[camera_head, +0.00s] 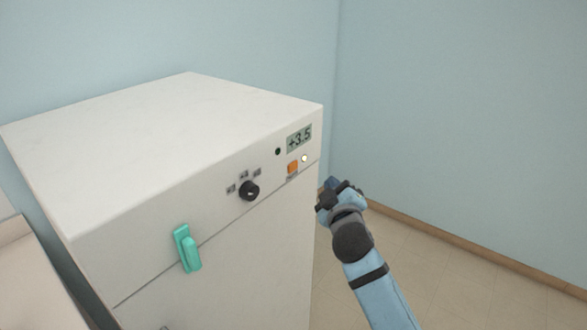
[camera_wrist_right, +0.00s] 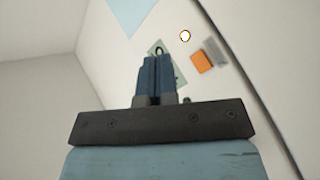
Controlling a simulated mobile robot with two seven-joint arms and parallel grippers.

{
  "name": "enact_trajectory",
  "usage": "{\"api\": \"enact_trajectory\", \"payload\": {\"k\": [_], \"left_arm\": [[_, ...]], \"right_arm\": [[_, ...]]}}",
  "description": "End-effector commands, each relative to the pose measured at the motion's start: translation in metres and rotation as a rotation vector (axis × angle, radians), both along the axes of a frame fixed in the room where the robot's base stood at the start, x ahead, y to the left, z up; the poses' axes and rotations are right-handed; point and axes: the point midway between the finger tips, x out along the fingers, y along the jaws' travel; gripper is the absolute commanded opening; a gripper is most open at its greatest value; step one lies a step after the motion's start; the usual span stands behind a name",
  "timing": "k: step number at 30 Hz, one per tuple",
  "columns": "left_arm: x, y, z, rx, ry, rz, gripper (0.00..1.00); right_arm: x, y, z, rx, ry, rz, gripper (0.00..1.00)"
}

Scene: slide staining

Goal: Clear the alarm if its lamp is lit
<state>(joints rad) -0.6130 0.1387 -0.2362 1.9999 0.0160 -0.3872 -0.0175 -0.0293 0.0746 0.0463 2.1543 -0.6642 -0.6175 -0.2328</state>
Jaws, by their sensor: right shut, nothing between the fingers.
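A white cabinet (camera_head: 150,130) carries a control panel on its front's upper right. Its display (camera_head: 299,139) reads +3.5. A small round lamp (camera_head: 305,158) glows pale white-yellow beside an orange button (camera_head: 292,167); the lamp (camera_wrist_right: 185,36) and the button (camera_wrist_right: 201,61) also show in the right wrist view. A small dark round spot (camera_head: 277,151) is left of the display. My right gripper (camera_head: 329,186) is shut and empty, just right of the panel, apart from the button. In the wrist view its fingers (camera_wrist_right: 158,72) partly hide the display (camera_wrist_right: 179,78). My left gripper is out of view.
A black knob (camera_head: 249,191) with several small labels sits left of the button. A teal handle (camera_head: 187,248) is lower left on the front. Pale blue walls (camera_head: 450,100) stand behind; the tiled floor (camera_head: 450,280) at right is clear.

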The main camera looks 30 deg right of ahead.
Motion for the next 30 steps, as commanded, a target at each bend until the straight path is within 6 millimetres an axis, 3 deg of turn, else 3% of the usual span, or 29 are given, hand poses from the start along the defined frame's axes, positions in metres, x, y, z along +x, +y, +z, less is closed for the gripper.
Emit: {"api": "enact_trajectory", "payload": {"k": [9,15,30], "left_arm": [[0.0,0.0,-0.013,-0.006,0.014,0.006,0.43],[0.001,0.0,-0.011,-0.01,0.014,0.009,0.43],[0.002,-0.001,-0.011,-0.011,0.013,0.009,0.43]], "right_arm": [[0.043,0.018,-0.001,0.001,-0.001,0.001,0.0],[0.06,0.025,0.0,0.002,-0.001,0.0,0.0],[0.067,0.028,0.0,0.0,0.001,0.001,0.0]]}}
